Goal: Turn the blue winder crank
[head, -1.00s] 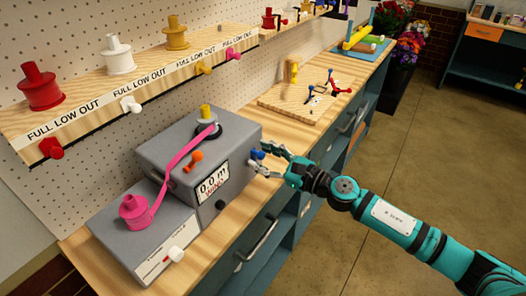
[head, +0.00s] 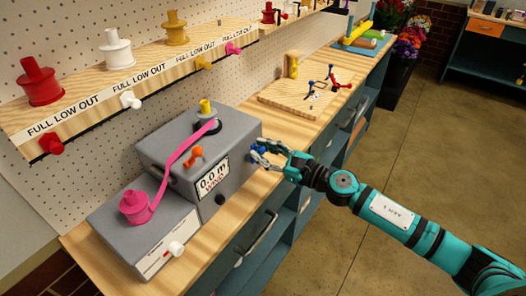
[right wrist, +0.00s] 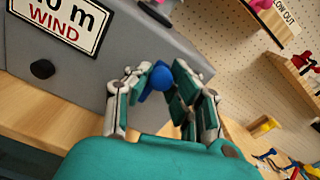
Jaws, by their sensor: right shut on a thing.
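The grey winder box (head: 165,149) stands on the wooden bench, with a display reading 0.0 m (head: 212,182). Its blue crank knob (head: 258,150) is on the right side of the box and is partly hidden by my fingers. My right gripper (head: 262,154) is shut on the blue knob. In the right wrist view the blue knob (right wrist: 160,77) sits between the two fingers. Pink ribbon (head: 176,160) runs from the pink spool (head: 136,206) up to the winder's top spindle (head: 206,112). My left gripper is not in view.
A shelf (head: 110,84) with red, white and yellow spools runs behind. A wooden board (head: 300,100) with small levers lies farther along the bench. The floor to the right is clear.

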